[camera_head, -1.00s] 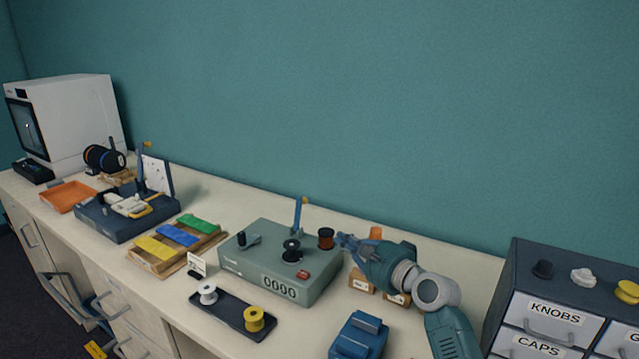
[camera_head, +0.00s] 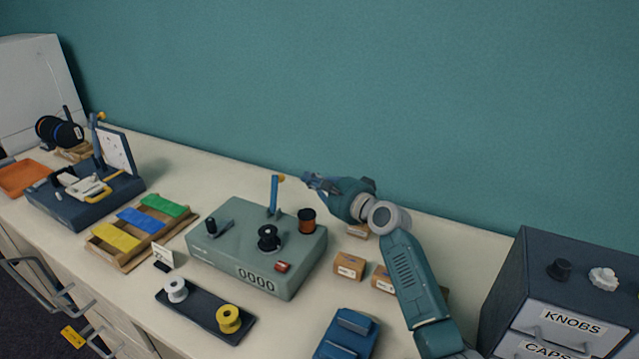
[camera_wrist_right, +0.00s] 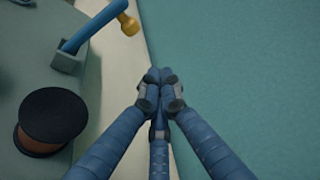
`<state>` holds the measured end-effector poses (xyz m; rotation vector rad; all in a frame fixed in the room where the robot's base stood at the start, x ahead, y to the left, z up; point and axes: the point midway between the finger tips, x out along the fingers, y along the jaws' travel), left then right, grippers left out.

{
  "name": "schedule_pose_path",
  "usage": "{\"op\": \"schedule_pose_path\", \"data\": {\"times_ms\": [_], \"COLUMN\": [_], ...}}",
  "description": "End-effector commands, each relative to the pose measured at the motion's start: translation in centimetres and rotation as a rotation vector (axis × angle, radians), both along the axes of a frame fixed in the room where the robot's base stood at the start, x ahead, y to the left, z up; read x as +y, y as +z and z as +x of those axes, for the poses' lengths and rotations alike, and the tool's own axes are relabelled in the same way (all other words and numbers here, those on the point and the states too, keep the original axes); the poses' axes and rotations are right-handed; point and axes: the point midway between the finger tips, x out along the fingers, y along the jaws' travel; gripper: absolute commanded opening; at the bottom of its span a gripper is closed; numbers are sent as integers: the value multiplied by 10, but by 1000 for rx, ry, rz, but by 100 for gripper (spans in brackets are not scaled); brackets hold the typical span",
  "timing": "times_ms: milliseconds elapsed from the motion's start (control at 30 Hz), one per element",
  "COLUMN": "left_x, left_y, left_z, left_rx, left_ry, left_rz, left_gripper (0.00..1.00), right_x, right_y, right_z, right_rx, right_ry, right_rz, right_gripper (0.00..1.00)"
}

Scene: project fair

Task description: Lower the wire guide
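The wire guide (camera_head: 274,196) is a blue arm with a yellow-orange tip on the back of the green winder (camera_head: 225,245). It stands nearly upright in the head view. My left gripper is not in view.
A copper wire spool (camera_head: 307,222) stands on the winder close to the gripper, and a black spool (camera_head: 268,238) sits in front. Small cardboard boxes (camera_head: 349,266) lie to the right. A tray (camera_head: 205,322) with white and yellow spools lies in front. The teal wall is close behind.

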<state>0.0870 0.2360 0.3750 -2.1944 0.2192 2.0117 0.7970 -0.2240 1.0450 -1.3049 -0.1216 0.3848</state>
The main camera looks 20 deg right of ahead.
Motion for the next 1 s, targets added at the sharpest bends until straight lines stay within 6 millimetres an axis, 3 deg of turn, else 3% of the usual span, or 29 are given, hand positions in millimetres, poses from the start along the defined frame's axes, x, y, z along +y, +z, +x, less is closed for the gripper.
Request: {"op": "schedule_pose_path", "data": {"times_ms": [233, 300, 500, 1000], "left_x": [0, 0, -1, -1], "left_y": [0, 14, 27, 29], "left_z": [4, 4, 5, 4], "left_rx": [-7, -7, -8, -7], "left_ry": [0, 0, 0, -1], "left_rz": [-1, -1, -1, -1], "left_gripper": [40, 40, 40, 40], "right_x": [14, 22, 37, 43], "right_y": [-5, 3, 8, 7], "right_z": [36, 28, 15, 10], "right_rx": [1, 2, 0, -1], "right_ry": [0, 2, 0, -1], "right_rz": [1, 1, 0, -1], "right_gripper": [0, 0, 0, 0]}}
